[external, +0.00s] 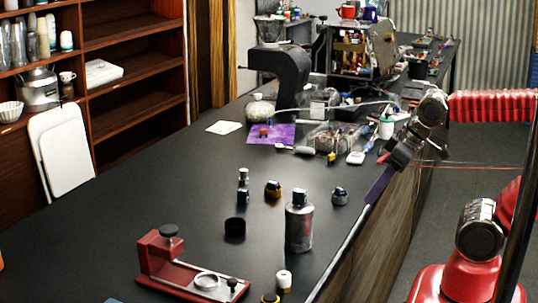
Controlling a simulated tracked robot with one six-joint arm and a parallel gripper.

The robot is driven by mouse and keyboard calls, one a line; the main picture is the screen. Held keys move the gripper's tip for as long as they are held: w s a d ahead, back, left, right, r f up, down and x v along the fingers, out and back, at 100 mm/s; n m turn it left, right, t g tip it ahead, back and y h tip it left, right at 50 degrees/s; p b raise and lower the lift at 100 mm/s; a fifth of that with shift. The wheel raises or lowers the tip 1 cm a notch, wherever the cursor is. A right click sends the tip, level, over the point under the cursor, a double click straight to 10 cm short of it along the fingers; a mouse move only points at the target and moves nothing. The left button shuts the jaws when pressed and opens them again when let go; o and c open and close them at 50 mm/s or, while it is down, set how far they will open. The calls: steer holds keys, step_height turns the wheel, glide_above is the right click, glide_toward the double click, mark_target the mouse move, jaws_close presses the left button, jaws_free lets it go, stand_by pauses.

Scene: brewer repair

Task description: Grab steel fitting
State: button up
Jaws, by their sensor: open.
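Several small fittings stand on the black bench. A silver-and-black fitting (243,177) stands at the left of the group, with a similar one (243,196) just in front of it. A brass-and-dark fitting (273,189) is to their right. A dark fitting with a grey top (340,196) stands farther right, near the bench edge. I cannot tell for certain which is the steel fitting. My gripper (402,156) is open at the bench's right edge, beyond and above these parts and apart from them. Its fingers are small and hard to make out.
A tall metal canister (299,226) stands in front of the fittings, with a black ring or cup (235,228) to its left. A red fixture (180,264) is at the front left. A dark grinder-like machine (285,75) and clutter occupy the back. The left bench is mostly clear.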

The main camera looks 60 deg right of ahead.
steer(key=w+d+f+m, duration=0.1)
steer(key=w+d, duration=0.4)
steer(key=w, duration=0.6)
steer(key=w+d+f+g, duration=0.1)
steer(key=w+d, duration=0.4)
steer(key=w, duration=0.6)
steer(key=w+d+f+m+g, duration=0.1)
steer(key=w+d, duration=0.4)
steer(key=w, duration=0.7)
steer(key=shift+d+f+m+h, duration=0.1)
steer(key=shift+d+m+h, duration=0.2)
steer(key=w+d+r, duration=0.2)
steer(key=w+r, duration=0.3)
steer(key=w, duration=0.2)
steer(key=shift+d+r+t, duration=0.25)
steer(key=shift+d+t, duration=0.05)
steer(key=shift+t, duration=0.1)
steer(key=shift+w, duration=0.1)
